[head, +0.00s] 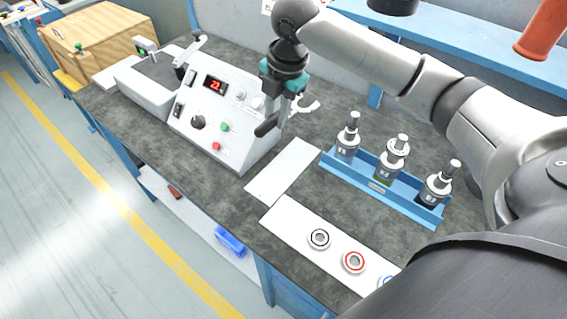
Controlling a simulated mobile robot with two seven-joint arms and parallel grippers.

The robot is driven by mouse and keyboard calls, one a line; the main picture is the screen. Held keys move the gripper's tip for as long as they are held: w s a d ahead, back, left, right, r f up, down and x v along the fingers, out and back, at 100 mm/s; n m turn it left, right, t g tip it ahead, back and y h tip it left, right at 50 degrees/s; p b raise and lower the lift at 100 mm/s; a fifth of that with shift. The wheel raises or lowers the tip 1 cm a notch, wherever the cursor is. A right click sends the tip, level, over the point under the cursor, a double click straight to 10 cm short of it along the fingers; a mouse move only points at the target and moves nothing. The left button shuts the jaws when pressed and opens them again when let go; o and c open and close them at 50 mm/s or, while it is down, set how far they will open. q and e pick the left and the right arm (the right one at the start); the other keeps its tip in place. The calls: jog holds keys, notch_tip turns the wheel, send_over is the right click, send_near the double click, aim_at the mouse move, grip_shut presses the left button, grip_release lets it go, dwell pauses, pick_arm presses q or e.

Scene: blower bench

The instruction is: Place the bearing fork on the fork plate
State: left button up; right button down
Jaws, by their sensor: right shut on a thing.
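My right gripper (284,104) is shut on the bearing fork (306,106) above the bench, beside the right end of the control box. The fork has a pale two-pronged end pointing right and a dark handle at the lower left. The gripper hides its middle. A bare white plate (284,172), likely the fork plate, lies flat on the bench below and in front of the held fork, apart from it. My left gripper is out of view.
The control box (215,125) with a red display stands left of the plate. A blue rack (385,190) with three dark cylindrical units stands to the right. A white strip (288,222) with ring-shaped bearings lies along the front edge.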

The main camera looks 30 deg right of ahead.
jog(key=s+b+x, duration=0.1)
jog(key=x, duration=0.4)
jog(key=s+b+x, duration=0.1)
jog(key=x, duration=0.5)
jog(key=s+d+b+x, duration=0.1)
jog(key=x, duration=0.5)
jog(key=shift+s+d+f, duration=0.1)
jog(key=shift+f, duration=0.25)
jog(key=shift+f, duration=0.15)
jog(key=c, duration=0.7)
grip_release()
jog(key=p+v, duration=0.2)
jog(key=v, duration=1)
